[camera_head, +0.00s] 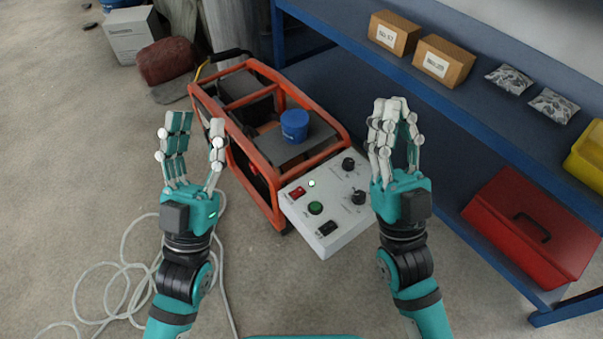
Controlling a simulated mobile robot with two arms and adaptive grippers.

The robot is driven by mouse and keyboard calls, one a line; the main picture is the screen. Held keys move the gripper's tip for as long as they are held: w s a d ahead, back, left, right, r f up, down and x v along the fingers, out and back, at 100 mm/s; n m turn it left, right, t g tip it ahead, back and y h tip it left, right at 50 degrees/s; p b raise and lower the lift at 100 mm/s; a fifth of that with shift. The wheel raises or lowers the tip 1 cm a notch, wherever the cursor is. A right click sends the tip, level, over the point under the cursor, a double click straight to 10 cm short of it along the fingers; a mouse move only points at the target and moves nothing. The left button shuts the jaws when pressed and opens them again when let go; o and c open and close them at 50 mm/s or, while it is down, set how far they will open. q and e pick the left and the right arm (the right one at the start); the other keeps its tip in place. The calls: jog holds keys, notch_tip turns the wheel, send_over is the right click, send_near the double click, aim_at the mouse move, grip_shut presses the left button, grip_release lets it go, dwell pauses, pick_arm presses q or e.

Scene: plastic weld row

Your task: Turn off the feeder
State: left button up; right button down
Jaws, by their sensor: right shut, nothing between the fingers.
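The feeder is an orange-framed machine (252,155) on the floor in the centre, with a white control box (333,237) at its near end. The box carries a red rocker switch (297,192), a green button (315,208), a black switch (328,228) and two black knobs (348,163) (358,197). A small pale green light (311,184) near the red switch looks lit. My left gripper (196,130) is open and empty, left of the box. My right gripper (391,118) is shut and empty, at the box's right side, partly covering its right edge. Neither appears to touch a control.
A blue cup (294,125) sits on the machine. A blue shelf (460,115) at right holds cardboard boxes (443,60) and silvery bags; a red toolbox (530,225) is on its lower level. White hose (125,265) coils on the floor at lower left.

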pick_arm(q)
jog(key=w+f+g+y+p, duration=0.3)
jog(key=w+f+g+p, duration=0.3)
jog(key=f, duration=0.5)
notch_tip(320, 180, down, 13)
jog(key=s+a+g+y+p, duration=0.2)
jog(key=g+p, duration=0.2)
jog(key=g, duration=0.4)
pick_arm(e)
jog(key=w+a+f+n+g+h, duration=0.25)
jog(key=w+a+f+g, duration=0.45)
jog(key=w+f+g, duration=0.6)
pick_arm(q)
jog(key=s+a+f+n+g+y+p, duration=0.1)
jog(key=s+a+f+g+p, duration=0.3)
jog(key=s+f+g, duration=0.6)
jog(key=s+a+f+y, duration=0.1)
jog(key=s+f, duration=0.1)
jog(key=s, duration=0.3)
jog(key=shift+s+f, duration=0.2)
jog(key=shift+f, duration=0.05)
pick_arm(e)
jog(key=s+f+n+g+h, duration=0.1)
jog(key=s+f+g, duration=0.3)
jog(key=f, duration=0.8)
jog(key=a+n+g, duration=0.1)
jog(key=g, duration=0.1)
jog(key=shift+f+g, duration=0.15)
jog(key=shift+g, duration=0.25)
